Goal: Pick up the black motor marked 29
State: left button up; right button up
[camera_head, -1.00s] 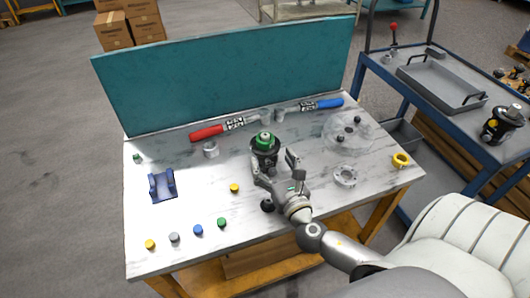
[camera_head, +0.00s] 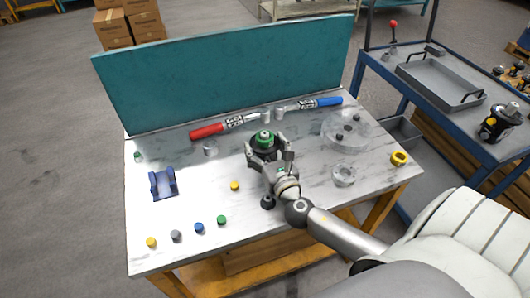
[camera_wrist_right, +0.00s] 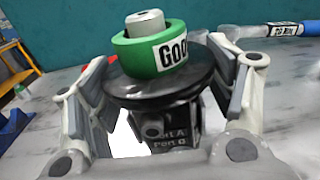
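A black motor (camera_head: 264,153) with a round flange stands upright on the table. A green ring (camera_head: 264,138) marked "GOOD" sits around its silver shaft. The right wrist view shows the motor body (camera_wrist_right: 172,127) with "Port A" and "Port B" lettering; I see no 29. My right gripper (camera_head: 266,157) is open around the motor, one finger on each side. In the right wrist view the fingers (camera_wrist_right: 165,95) are close to the flange, and I cannot tell whether they touch it. My left gripper is not in view.
Red-handled (camera_head: 207,131) and blue-handled (camera_head: 328,102) wrenches lie behind the motor, before a teal panel (camera_head: 220,72). A blue cradle (camera_head: 163,184) and several coloured caps lie left. A clear disc (camera_head: 346,130), a metal ring (camera_head: 344,175) and a yellow ring (camera_head: 399,158) lie right.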

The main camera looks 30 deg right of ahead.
jog(key=c, duration=1)
jog(key=shift+w+r, duration=0.1)
jog(key=shift+r, duration=0.1)
jog(key=shift+c, duration=0.4)
jog(key=shift+r, duration=0.1)
